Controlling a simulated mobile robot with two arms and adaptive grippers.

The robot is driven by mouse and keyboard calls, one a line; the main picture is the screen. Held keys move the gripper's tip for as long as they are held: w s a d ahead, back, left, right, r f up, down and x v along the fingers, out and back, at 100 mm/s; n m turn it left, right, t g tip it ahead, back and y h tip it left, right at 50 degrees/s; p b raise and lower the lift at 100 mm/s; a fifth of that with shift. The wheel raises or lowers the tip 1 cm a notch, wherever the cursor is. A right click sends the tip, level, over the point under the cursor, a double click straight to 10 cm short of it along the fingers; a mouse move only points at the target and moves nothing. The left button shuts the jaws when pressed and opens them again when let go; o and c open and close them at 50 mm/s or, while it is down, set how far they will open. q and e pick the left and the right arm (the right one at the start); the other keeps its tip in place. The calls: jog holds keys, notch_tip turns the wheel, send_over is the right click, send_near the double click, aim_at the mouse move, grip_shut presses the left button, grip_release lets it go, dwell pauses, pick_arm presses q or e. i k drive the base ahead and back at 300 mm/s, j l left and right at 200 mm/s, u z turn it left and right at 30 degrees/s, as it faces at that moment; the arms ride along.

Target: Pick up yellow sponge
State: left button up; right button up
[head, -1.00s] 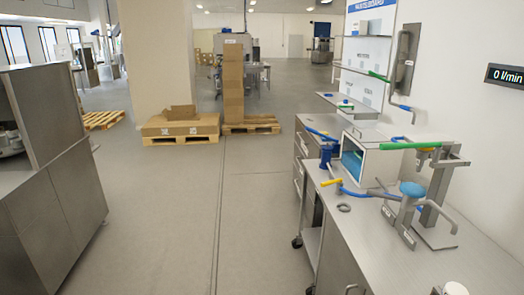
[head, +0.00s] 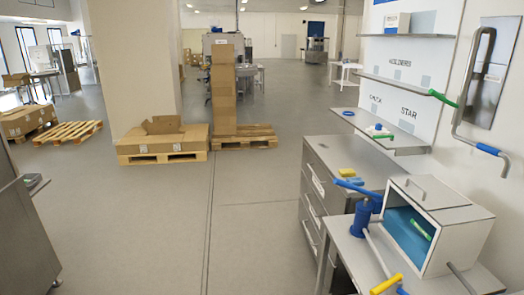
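A small yellow block (head: 347,172), which looks like the yellow sponge, lies on the steel counter (head: 374,156) in the middle right of the head view. It rests near the counter's front left part, just behind a blue item (head: 357,188). Neither of my grippers is in view, so nothing shows of what they hold.
A steel cabinet box (head: 462,236) with a blue interior stands on the nearer bench, beside a blue upright tool (head: 361,219). A yellow-ended handle (head: 386,284) is at the front. Shelves (head: 380,129) hang above the counter. The floor (head: 235,235) left of the bench is clear.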

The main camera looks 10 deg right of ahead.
aim_at(345, 172)
jog(key=i, duration=2.1)
